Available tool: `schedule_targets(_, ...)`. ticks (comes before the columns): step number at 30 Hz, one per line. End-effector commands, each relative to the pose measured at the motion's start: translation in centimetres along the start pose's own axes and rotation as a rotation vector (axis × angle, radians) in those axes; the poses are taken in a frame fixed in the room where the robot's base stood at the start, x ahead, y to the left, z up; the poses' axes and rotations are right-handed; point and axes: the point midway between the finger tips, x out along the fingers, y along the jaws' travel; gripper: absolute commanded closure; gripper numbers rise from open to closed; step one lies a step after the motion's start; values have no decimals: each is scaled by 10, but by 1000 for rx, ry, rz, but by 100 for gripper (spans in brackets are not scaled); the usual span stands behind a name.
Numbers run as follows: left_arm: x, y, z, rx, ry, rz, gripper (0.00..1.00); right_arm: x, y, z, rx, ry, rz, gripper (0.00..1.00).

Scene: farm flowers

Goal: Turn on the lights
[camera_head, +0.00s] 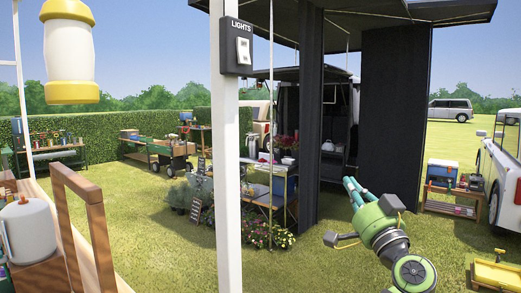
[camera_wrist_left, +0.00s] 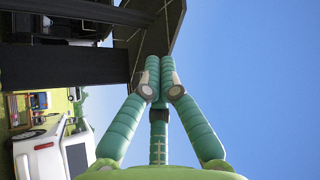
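A dark switch box (camera_head: 237,47) marked LIGHTS is mounted on a white post in the head view. Its white rocker switch (camera_head: 243,50) faces me; I cannot tell whether it is on or off. My left gripper (camera_head: 350,188) is at the lower right of the head view, well below and to the right of the switch, apart from it. Its teal fingers point up and left. In the left wrist view its fingers (camera_wrist_left: 158,68) are drawn together with nothing visible between them. The switch is not in the left wrist view. My right gripper is not in view.
The white post (camera_head: 228,180) stands upright near me. Dark panels (camera_head: 393,110) and a canopy stand behind my gripper. A yellow-and-white lantern (camera_head: 68,52) hangs at upper left, above a wooden frame (camera_head: 98,225). A white vehicle (camera_head: 500,175) is at right.

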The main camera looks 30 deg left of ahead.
Motion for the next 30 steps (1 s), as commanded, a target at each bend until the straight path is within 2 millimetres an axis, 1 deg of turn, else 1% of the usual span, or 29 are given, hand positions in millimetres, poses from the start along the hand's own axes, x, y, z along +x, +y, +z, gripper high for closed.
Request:
schedule_targets(1,3,-41,-22,-53,10,-99,100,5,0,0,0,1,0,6)
schedule_targets(2,3,-64,-32,-79,12,-153,100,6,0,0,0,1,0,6)
schedule_targets(3,2,-93,-44,-115,15,-223,100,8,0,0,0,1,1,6)
schedule_targets(5,-2,-133,-58,-164,15,-319,100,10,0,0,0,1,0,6)
schedule_targets(6,-6,-157,-65,-196,14,-377,100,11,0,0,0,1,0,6)
schedule_targets(9,-17,-206,-76,-261,10,-494,100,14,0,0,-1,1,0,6)
schedule_targets(12,-26,-235,-81,-304,5,-568,100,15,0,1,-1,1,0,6)
schedule_targets(14,-30,-246,-82,-320,4,-593,100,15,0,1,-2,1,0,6)
schedule_targets(16,-32,-251,-83,-328,2,-608,100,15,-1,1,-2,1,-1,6)
schedule_targets(26,-31,-252,-83,-328,2,-610,100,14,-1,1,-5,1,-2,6)
schedule_targets(30,-22,-259,-84,-328,1,-610,100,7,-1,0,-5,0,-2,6)
